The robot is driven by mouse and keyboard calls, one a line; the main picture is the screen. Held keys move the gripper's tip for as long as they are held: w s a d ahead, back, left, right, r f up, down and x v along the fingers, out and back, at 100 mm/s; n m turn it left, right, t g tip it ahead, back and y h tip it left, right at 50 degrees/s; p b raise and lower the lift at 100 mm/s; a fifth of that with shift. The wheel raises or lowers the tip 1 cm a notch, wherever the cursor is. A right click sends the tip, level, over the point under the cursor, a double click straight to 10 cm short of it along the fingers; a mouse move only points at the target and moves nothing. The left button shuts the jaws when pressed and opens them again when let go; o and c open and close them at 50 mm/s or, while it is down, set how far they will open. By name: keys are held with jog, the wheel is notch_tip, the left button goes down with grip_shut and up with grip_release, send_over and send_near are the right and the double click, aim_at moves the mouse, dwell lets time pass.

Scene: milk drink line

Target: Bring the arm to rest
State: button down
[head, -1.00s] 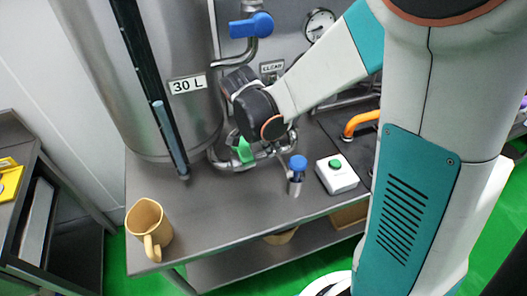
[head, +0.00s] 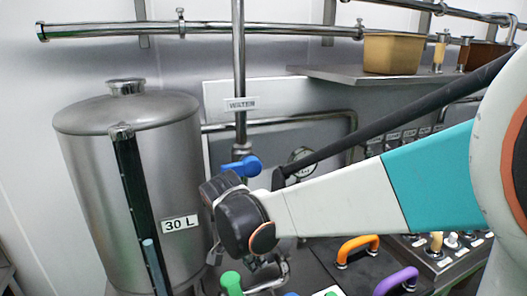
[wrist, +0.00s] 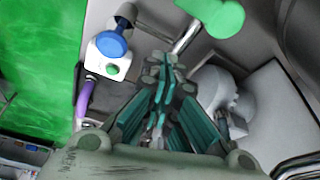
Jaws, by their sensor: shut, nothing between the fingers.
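My gripper (wrist: 160,85) shows in the wrist view with its fingers together and nothing between them. In the head view my arm reaches in from the right, and its dark wrist end is in front of the pipework beside the steel tank (head: 165,180) marked 30 L. The fingers themselves are hard to make out there. In the wrist view a blue knob (wrist: 112,42), a white box with a green button (wrist: 112,69) and a large green handle (wrist: 215,14) lie around and beyond the fingers.
A blue valve handle (head: 241,166) is on the upright pipe just above my wrist. Orange (head: 357,248) and purple (head: 396,281) handles stand to the right below my arm. A shelf (head: 330,75) with a tan container (head: 392,54) is at the back. Green floor (wrist: 40,60) shows in the wrist view.

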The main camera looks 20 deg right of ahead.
jog(key=s+r+n+t+y+b, duration=0.1)
jog(key=s+n+t, duration=0.2)
jog(key=s+n, duration=0.3)
jog(key=s+d+r+n+t+y+b, duration=0.1)
jog(key=s+n+t+y+b, duration=0.1)
jog(key=s+n, duration=0.4)
jog(key=n+t, duration=0.1)
jog(key=n, duration=0.1)
jog(key=shift+s+d+r+n, duration=0.2)
jog(key=shift+d+r+n, duration=0.05)
jog(key=shift+r+n, duration=0.15)
jog(key=shift+d, duration=0.1)
